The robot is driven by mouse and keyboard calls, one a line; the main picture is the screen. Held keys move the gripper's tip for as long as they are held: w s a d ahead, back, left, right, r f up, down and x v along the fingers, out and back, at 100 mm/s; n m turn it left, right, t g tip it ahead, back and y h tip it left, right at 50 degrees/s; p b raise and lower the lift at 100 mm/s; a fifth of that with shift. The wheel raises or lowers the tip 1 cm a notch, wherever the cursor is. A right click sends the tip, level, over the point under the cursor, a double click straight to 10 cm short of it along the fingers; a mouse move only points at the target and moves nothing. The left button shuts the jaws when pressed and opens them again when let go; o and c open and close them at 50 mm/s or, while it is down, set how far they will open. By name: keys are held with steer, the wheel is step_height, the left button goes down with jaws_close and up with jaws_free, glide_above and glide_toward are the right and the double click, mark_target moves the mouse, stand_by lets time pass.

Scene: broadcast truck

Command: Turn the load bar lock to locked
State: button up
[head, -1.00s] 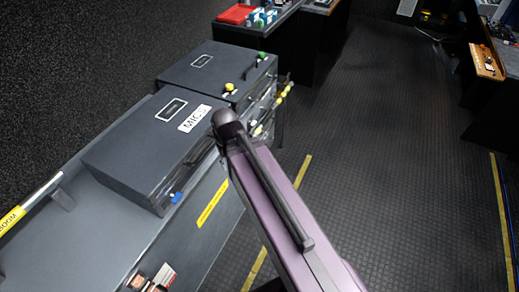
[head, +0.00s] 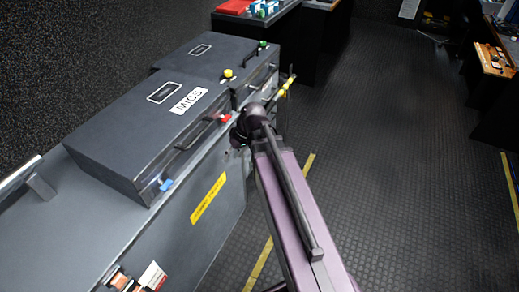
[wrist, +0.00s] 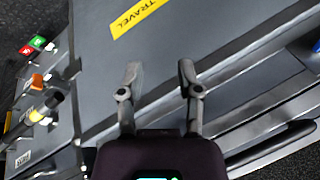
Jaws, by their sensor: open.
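The load bar is most likely the black and yellow bar (head: 283,88) at the far end of the case row in the head view. In the wrist view a black and yellow piece (wrist: 45,105) shows at the left, near an orange knob (wrist: 37,81) and a green and red marker (wrist: 33,45). I cannot tell which part is the lock or its setting. My gripper (wrist: 159,72) is open and empty in front of a grey panel, right of and apart from these parts. In the head view my arm mostly hides the gripper.
The grey case marked MICS (head: 150,120) has a blue latch (head: 166,185) and a red latch (head: 226,118). A second case (head: 205,62) stands behind it. A yellow label (head: 208,198) marks the cabinet front. The dark floor (head: 400,150) to the right is open.

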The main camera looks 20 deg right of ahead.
steer(key=w+d+f+n+t+y+b, duration=0.25)
steer(key=w+d+f+b, duration=0.25)
steer(key=f+b, duration=0.4)
steer(key=w+d+f+n+t+y+b, duration=0.1)
steer(key=d+f+t+b, duration=0.4)
steer(key=d+b, duration=0.6)
steer(key=w+d+f+n+t+y+b, duration=0.1)
steer(key=d+f+t+b, duration=0.4)
steer(key=d+b, duration=0.7)
steer(key=shift+w+d+y+b, duration=0.3)
steer(key=shift+w+y+b, duration=0.55)
steer(key=shift+w+b, duration=0.35)
steer(key=shift+a+n, duration=0.1)
steer(key=shift+n, duration=0.15)
steer(key=shift+x, duration=6.75)
